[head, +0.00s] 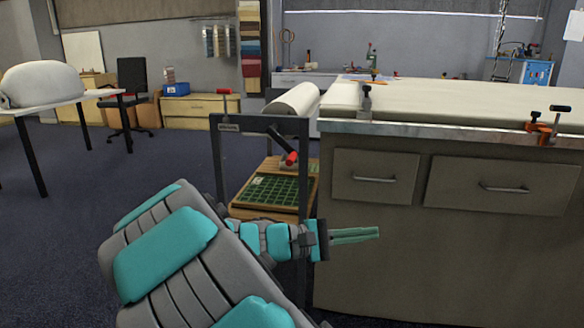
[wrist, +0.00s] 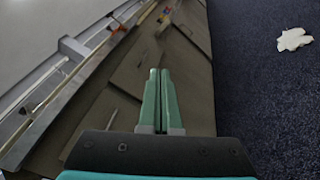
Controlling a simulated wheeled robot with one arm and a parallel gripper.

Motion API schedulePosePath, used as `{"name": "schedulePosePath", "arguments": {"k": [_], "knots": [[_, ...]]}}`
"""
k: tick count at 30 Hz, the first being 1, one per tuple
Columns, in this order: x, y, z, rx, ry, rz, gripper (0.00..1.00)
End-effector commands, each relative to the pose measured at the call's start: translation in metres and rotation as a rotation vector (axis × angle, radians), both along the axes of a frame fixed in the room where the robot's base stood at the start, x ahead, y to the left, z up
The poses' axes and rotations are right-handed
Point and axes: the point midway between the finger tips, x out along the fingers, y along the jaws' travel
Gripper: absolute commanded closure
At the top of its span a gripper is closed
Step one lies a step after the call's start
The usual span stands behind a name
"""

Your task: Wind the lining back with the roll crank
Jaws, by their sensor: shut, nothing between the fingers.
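A dark metal frame (head: 258,121) stands at the left end of the long table. A white roll of lining (head: 296,98) lies behind its top bar, beside the pale cloth on the table. A crank with a red grip (head: 290,158) hangs from the frame, its dark arm slanting down to the right. A second red handle (head: 224,91) stands above the frame's left corner. My gripper (head: 376,234) is shut and empty, low in front of the cabinet, below and right of the crank grip and apart from it. In the wrist view its fingers (wrist: 159,72) are together; the crank is not identifiable there.
The long table's cabinet (head: 440,245) with drawers fills the right side. Clamps (head: 545,125) grip its edge. A shelf with a green tray (head: 275,190) sits inside the frame. A white scrap (wrist: 294,40) lies on the floor. Carpet at left is open.

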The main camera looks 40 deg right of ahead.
Motion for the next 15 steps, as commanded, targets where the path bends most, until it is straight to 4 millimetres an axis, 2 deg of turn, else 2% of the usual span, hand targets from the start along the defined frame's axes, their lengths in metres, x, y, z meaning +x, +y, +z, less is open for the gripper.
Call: {"name": "schedulePosePath", "arguments": {"k": [1, 3, 7, 12, 15], "knots": [[0.021, -0.008, -0.001, -0.064, 0.052, 0.033, 1.00], [0.051, -0.015, 0.007, -0.154, 0.115, 0.087, 1.00], [0.113, -0.019, 0.011, -0.313, 0.230, 0.203, 1.00], [0.202, -0.008, -0.005, -0.487, 0.353, 0.387, 1.00], [0.245, 0.004, -0.021, -0.563, 0.408, 0.487, 1.00]]}}
